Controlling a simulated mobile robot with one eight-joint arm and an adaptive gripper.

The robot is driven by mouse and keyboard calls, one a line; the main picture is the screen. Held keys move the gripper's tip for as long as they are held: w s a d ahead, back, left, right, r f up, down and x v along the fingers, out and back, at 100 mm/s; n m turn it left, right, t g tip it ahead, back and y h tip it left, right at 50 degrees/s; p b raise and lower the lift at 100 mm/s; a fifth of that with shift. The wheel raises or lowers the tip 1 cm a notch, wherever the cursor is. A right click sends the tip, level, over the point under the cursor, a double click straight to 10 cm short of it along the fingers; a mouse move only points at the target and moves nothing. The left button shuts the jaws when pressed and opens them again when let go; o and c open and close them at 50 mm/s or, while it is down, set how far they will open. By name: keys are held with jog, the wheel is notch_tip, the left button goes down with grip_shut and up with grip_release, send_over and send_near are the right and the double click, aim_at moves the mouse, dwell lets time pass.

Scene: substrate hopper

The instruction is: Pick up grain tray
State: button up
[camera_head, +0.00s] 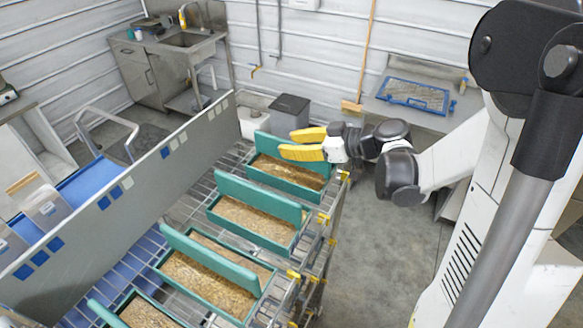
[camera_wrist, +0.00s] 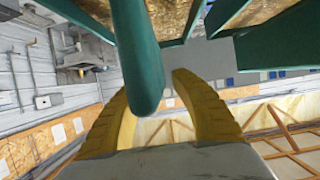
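Several green grain trays full of tan grain stand in a row on a wire rack, each with a raised green bar along its length. My gripper (camera_head: 291,143) has yellow fingers and is at the right end of the farthest grain tray (camera_head: 312,196). In the wrist view, the gripper (camera_wrist: 150,84) is open, with the end of a green bar (camera_wrist: 140,50) between its fingers. The bar lies nearer the left finger, and a gap shows on the right. Whether the left finger touches the bar is unclear.
The wire rack (camera_head: 327,227) has yellow clips along its right edge. A tall grey panel (camera_head: 150,180) runs along the rack's left side. A grey bin (camera_head: 289,113) stands behind. A blue-framed tray (camera_head: 413,95) lies on a bench at back right. The floor right of the rack is clear.

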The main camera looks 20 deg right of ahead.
grip_shut()
jog(key=shift+r, duration=0.1)
